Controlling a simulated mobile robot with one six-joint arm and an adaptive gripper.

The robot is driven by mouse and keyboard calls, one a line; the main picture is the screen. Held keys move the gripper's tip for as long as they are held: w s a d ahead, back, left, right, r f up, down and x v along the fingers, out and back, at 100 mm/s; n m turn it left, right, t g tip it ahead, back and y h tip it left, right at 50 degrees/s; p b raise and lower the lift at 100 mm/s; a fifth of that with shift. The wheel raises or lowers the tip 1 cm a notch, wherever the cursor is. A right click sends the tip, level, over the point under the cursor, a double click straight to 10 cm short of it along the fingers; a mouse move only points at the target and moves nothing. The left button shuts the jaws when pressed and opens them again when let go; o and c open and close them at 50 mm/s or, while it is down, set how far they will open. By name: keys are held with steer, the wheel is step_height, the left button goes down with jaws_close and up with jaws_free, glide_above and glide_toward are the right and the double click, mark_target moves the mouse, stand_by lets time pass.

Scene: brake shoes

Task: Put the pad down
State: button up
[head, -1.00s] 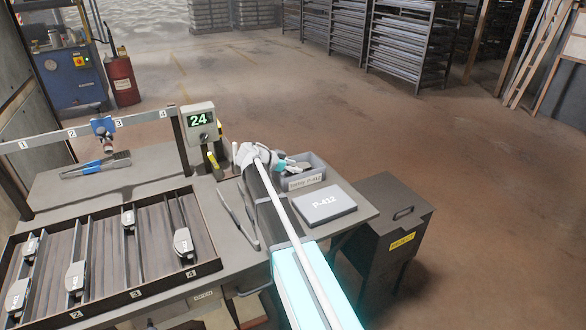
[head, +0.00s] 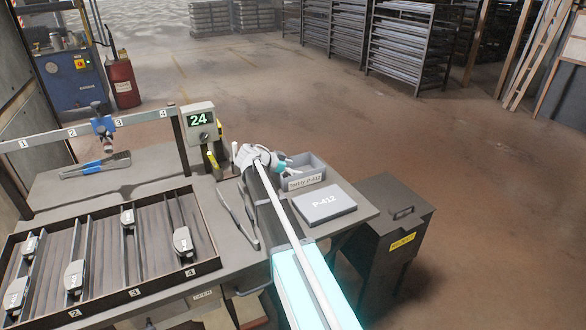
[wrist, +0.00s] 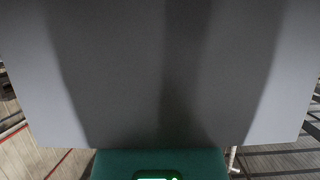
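Fingertips do not show clearly there. Several dark pads with pale labels, such as one at the right (head: 183,241), lie in the slotted tray (head: 110,297). No pad is clearly visible at my gripper.
A display reading 24 (head: 199,120) stands behind. Long dark tongs (head: 240,215) lie left of my arm, and a blue-handled tool (head: 95,165) lies farther left. A dark lidded container (head: 392,235) stands right of the bench.

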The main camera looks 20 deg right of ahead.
steer(key=shift+s+f, duration=0.2)
steer(key=shift+s, duration=0.3)
steer(key=shift+r, duration=0.1)
steer(key=shift+w+r+p, duration=0.25)
steer(key=shift+r+p, duration=0.15)
steer(key=shift+p, duration=0.4)
steer(key=p+v, duration=0.5)
steer(key=v, duration=0.7)
steer(key=shift+w+p, duration=0.25)
steer(key=shift+p, duration=0.05)
